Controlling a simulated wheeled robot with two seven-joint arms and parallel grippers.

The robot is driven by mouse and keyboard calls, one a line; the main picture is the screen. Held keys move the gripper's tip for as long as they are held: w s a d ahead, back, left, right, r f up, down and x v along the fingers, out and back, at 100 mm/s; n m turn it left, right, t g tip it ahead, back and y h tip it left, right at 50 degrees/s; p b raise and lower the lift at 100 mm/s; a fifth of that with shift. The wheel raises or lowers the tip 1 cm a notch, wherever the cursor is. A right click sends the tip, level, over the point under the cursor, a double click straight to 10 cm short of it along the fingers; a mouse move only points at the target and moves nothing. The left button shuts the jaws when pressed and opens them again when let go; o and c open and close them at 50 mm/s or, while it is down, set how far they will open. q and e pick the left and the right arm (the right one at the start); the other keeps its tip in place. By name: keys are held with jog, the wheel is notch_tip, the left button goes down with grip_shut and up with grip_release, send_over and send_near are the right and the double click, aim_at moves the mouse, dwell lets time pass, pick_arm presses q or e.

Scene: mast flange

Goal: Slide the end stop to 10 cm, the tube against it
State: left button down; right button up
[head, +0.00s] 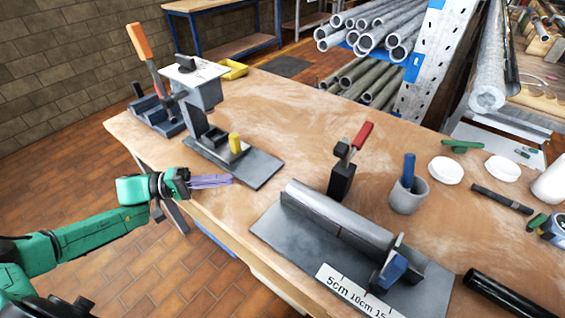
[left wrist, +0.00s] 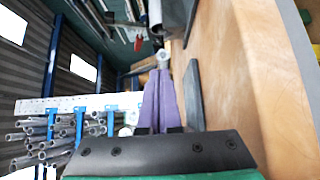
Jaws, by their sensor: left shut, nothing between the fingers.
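A grey measuring fixture (head: 275,232) lies on the bench's front part, with a white scale (head: 350,295) marked 5cm, 10cm and 15 along its front edge. A long grey rounded piece that looks like the tube (head: 325,205) lies along it, with a small red mark near its middle. The end stop (head: 388,272), with a blue knob and an upright grey plate, stands at the fixture's right end. Its exact reading is unclear. My left gripper (head: 212,181) has purple fingers, shut and empty, left of the fixture at the bench's front edge; they also show in the left wrist view (left wrist: 160,100).
A press-like stand (head: 195,100) with a yellow peg (head: 235,143) stands behind my left gripper. A red-handled clamp (head: 347,165) and a grey cup (head: 408,194) stand behind the fixture. A black tube (head: 505,295) lies to its right. The bench between stand and fixture is clear.

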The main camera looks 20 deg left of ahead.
pick_arm(q)
jog(key=shift+w+d, duration=0.15)
jog(key=shift+w, duration=0.35)
jog(key=shift+d, duration=0.35)
jog(key=p, duration=0.1)
send_near(293, 180)
jog(key=shift+w+a+f, duration=0.15)
jog(key=shift+w+a, duration=0.4)
jog(key=shift+w, duration=0.05)
jog(key=shift+w+a+f, duration=0.2)
jog(key=shift+w+a, duration=0.35)
jog(key=shift+w, duration=0.1)
jog(key=x, duration=0.4)
jog(key=shift+w+a+f+p, duration=0.1)
jog(key=shift+w+f+p, duration=0.1)
jog(key=shift+p, duration=0.1)
jog(key=d, duration=0.1)
jog(key=s+d+p, duration=0.1)
jog(key=d, duration=0.1)
jog(key=shift+s+d, duration=0.25)
jog(key=shift+s+d+p, duration=0.1)
jog(key=shift+d+p, duration=0.05)
jog(key=shift+p, duration=0.15)
jog(key=shift+f, duration=0.1)
pick_arm(e)
jog(key=r, duration=0.2)
jog(key=s+r, duration=0.1)
jog(key=shift+d+r, duration=0.1)
jog(key=shift+d, duration=0.25)
